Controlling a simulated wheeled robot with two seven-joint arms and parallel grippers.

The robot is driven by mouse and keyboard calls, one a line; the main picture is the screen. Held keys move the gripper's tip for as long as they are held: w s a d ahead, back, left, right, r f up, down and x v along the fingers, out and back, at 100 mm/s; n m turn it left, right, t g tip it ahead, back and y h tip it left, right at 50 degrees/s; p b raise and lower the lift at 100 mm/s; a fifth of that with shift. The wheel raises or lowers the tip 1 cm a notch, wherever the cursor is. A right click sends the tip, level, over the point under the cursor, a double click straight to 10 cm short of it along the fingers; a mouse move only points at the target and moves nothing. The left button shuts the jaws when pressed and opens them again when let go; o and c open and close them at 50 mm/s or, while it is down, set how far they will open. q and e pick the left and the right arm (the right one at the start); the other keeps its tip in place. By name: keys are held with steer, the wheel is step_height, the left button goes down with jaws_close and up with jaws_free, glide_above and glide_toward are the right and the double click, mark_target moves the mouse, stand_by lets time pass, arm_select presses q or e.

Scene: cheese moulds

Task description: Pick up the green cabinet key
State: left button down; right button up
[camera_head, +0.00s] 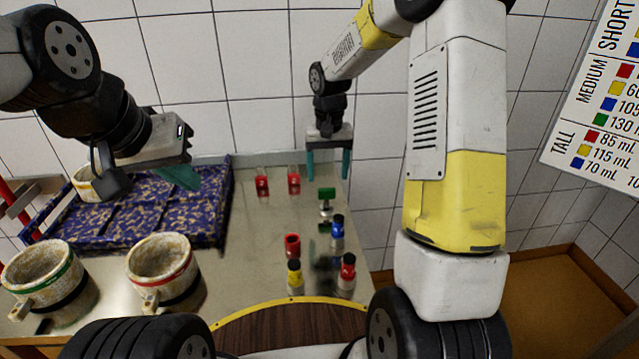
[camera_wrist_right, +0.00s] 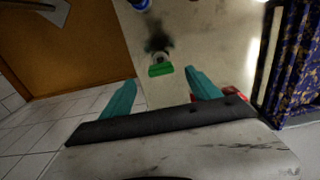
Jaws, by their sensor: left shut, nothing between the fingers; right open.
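The green cabinet key (camera_head: 326,194) has a flat green head on a pale metal stem and stands upright on the steel table. In the right wrist view its green head (camera_wrist_right: 160,70) lies between and just beyond the fingertips, apart from both. My right gripper (camera_head: 328,172) is open and empty behind the key, its teal fingers pointing down; its fingers also show in the wrist view (camera_wrist_right: 160,80). My left gripper (camera_head: 182,180) is shut and empty above the blue patterned tray. The lower part of the key is hard to make out in the wrist view.
A blue patterned tray (camera_head: 228,230) stands at the left. Two worn moulds, one green-banded (camera_head: 40,268) and one red-banded (camera_head: 160,258), stand in front. Red (camera_head: 292,244), blue (camera_head: 337,224) and yellow (camera_head: 294,274) capped items stand near the key. Two red items (camera_head: 262,186) stand behind.

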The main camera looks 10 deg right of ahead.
mark_target(327, 199)
steer(key=shift+w+a+f, duration=0.1)
steer(key=shift+w+f, duration=0.1)
steer(key=shift+f, duration=0.3)
steer(key=shift+w+f, duration=0.15)
steer(key=shift+f, duration=0.35)
step_height(327, 199, down, 8)
steer(key=shift+s+r, duration=0.1)
steer(key=shift+r, duration=0.1)
steer(key=c, duration=1.4)
steer(key=shift+r, duration=0.1)
steer(key=shift+c, duration=0.2)
